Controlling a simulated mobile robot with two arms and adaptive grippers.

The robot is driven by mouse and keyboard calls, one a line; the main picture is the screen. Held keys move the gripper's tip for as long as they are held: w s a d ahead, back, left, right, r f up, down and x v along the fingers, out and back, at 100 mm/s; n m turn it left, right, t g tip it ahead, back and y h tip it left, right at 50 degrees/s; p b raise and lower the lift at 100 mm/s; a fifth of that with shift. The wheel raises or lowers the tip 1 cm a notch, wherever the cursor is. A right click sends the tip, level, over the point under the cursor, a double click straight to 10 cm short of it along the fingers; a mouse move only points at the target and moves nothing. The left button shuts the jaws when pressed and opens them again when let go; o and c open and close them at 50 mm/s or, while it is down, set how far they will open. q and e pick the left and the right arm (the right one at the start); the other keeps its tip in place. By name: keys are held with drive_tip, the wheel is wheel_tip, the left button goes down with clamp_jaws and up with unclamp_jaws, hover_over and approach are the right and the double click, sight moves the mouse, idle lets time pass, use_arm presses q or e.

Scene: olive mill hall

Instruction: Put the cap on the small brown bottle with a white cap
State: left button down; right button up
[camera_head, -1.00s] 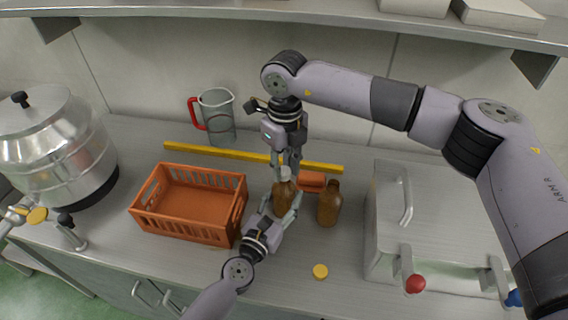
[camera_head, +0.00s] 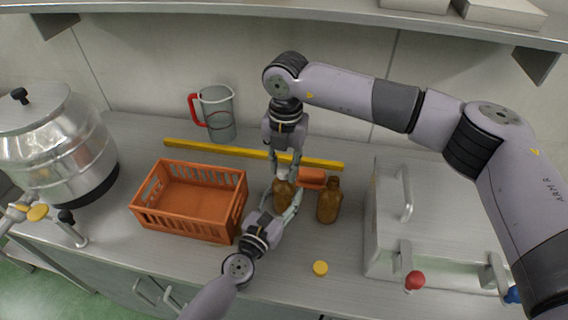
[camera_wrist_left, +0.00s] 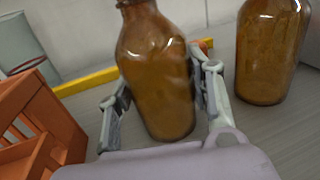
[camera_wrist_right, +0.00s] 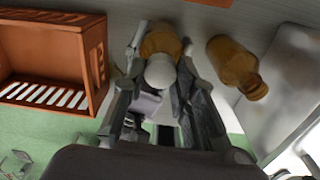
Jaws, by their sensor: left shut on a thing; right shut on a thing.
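The small brown bottle (camera_head: 282,196) stands upright on the worktop, and it fills the middle of the left wrist view (camera_wrist_left: 160,75). My left gripper (camera_head: 287,203) is shut around its body from the front. The white cap (camera_wrist_right: 160,71) is at the top of the bottle in the right wrist view, between the fingers of my right gripper (camera_wrist_right: 162,75), which is shut on it from above. I cannot tell whether the cap is seated on the neck. In the head view the cap (camera_head: 283,175) is partly hidden by the fingers.
A second brown bottle (camera_head: 329,203) without a cap stands close on the right. A yellow cap (camera_head: 320,268) lies in front. An orange crate (camera_head: 190,234) is on the left. A yellow bar (camera_head: 220,150), orange block (camera_head: 311,177) and jug (camera_head: 217,115) are behind; a steel box (camera_head: 385,225) is right.

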drive_tip(key=m, duration=1.5)
drive_tip(key=shift+a+m, duration=0.1)
drive_tip(key=shift+m, duration=0.3)
drive_tip(key=m, duration=0.2)
drive_tip(key=shift+w+m, duration=0.1)
drive_tip(key=shift+m, duration=0.3)
drive_tip(key=o, duration=0.7)
